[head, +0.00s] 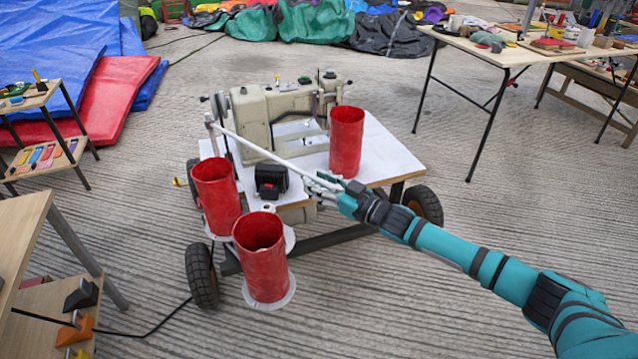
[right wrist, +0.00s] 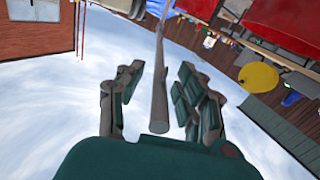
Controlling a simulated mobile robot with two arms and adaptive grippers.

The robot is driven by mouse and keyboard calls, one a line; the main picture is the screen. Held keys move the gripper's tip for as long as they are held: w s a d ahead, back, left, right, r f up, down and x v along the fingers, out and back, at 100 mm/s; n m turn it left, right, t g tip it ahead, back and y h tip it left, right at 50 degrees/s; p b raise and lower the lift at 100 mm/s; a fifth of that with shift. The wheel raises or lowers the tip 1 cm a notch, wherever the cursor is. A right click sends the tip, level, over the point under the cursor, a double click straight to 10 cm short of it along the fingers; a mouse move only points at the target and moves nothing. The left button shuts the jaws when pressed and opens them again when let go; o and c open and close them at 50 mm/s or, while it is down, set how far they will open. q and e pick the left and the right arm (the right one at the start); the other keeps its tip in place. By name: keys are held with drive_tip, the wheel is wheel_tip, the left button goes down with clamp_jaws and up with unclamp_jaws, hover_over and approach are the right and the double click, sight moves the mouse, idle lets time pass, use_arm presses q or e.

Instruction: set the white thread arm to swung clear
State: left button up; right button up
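The white thread arm (head: 262,147) is a thin pale rod. It runs from an upright post at the left of the sewing machine (head: 262,112) slantwise across the front of the white table top to my right gripper (head: 320,184). In the right wrist view the rod (right wrist: 158,90) lies between the two fingers of my right gripper (right wrist: 160,85), with a gap on each side. The fingers are open around it and not closed on it. In the head view the rod's end is partly hidden by the gripper. My left gripper is not in view.
A red cylinder (head: 346,142) stands on the cart's white top (head: 385,150), just behind my right gripper. Two more red cylinders (head: 217,195) (head: 262,257) stand at its front left. A black box (head: 271,181) sits below the rod. Open concrete floor lies right of the cart.

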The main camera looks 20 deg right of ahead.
clamp_jaws()
idle(0.4)
drive_tip(key=shift+d, duration=0.1)
